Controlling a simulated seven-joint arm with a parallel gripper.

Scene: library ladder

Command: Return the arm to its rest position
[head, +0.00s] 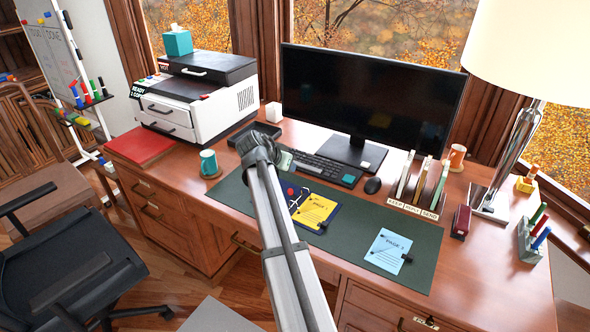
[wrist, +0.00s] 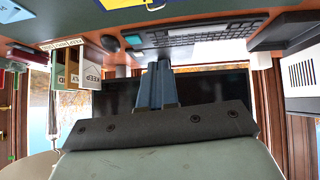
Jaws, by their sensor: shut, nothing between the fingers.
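My arm (head: 285,235) reaches up from the bottom edge of the head view, over the green desk mat (head: 400,262), and ends in front of the keyboard. My gripper shows in the wrist view (wrist: 158,68) with its two fingers together and nothing between them. It points toward the black monitor (head: 370,100), which also shows behind the fingers in the wrist view (wrist: 215,92). The wrist view is upside down, with the desk at the top. In the head view the fingertips are mostly hidden behind my wrist.
On the mat lie a yellow page (head: 315,213) and a blue page (head: 388,250). The keyboard (head: 325,168), mouse (head: 372,186), teal mug (head: 209,162), printer (head: 195,100), labelled file holder (head: 412,208) and lamp (head: 500,160) stand around. An office chair (head: 70,265) is at lower left.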

